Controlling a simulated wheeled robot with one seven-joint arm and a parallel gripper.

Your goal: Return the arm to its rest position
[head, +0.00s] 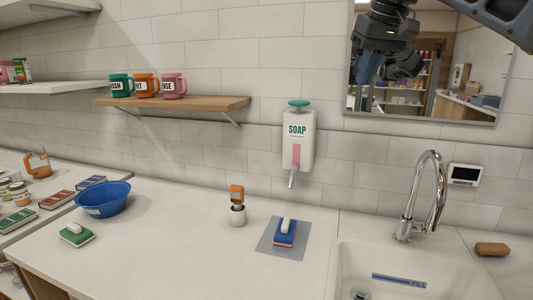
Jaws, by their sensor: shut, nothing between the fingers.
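My gripper (368,72) hangs at the top right of the head view, in front of the mirror (420,119). It points down and looks shut, with nothing seen held in it. My arm (490,20) runs from it to the top right corner, where it is cut off by the frame. The gripper is well above the counter and apart from everything on it.
The white counter (150,240) holds a blue bowl (103,200), brushes, a holder (238,215) and a grey mat (268,243). A sink (440,270) with a tall tap (408,215) lies at right. A soap dispenser (298,150) and mug shelf (200,103) are on the wall.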

